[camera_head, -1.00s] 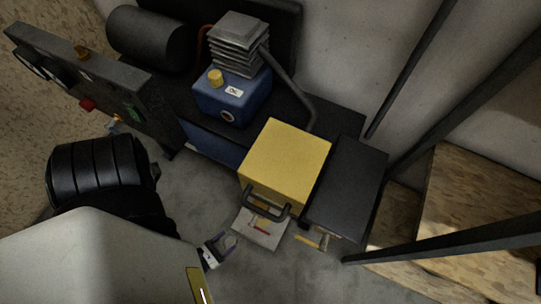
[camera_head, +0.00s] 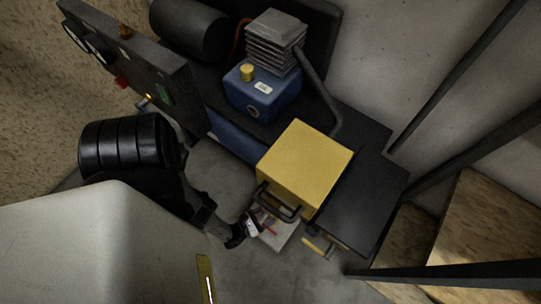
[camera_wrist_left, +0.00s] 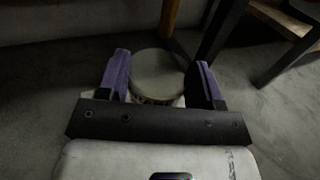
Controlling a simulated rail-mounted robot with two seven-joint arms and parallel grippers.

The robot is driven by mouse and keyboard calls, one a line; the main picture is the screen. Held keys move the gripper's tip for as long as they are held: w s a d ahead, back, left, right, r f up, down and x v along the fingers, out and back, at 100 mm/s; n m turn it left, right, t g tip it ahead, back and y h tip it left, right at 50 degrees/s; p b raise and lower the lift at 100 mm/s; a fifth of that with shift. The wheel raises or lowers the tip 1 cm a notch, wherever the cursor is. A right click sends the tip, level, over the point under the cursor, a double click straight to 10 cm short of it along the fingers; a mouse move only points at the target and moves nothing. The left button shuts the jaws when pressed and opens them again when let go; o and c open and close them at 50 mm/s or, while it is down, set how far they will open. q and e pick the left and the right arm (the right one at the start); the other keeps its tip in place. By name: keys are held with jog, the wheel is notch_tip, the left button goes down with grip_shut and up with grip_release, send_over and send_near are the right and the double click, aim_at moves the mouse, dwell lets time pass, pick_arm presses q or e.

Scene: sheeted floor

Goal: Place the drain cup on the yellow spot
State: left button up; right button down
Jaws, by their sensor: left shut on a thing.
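The drain cup (camera_wrist_left: 157,76) is a round, pale grey-green piece between the two purple fingers of my left gripper (camera_wrist_left: 160,84) in the left wrist view. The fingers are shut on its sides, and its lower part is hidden. In the head view, my left gripper (camera_head: 254,224) reaches low beside the handle of the yellow box; the cup is too small to make out there. I cannot pick out a yellow spot with certainty. A small yellow patch (camera_head: 317,246) shows low by the black box. My right gripper is not in view.
The yellow box (camera_head: 305,165) with a dark handle stands close to my left gripper. A black box (camera_head: 357,205), blue tank (camera_head: 262,96) and gauge panel (camera_head: 130,62) stand around. Dark posts and boards are at right.

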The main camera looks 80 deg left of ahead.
pick_arm(q)
jog(key=shift+x, duration=0.95)
notch_tip(320, 180, down, 4)
jog(key=b, duration=0.3)
jog(key=shift+w+r, duration=0.15)
jog(key=shift+r, duration=0.1)
jog(key=o, duration=1)
jog(key=v, duration=1.1)
jog(key=shift+s, duration=0.3)
jog(key=shift+s+d+r, duration=0.1)
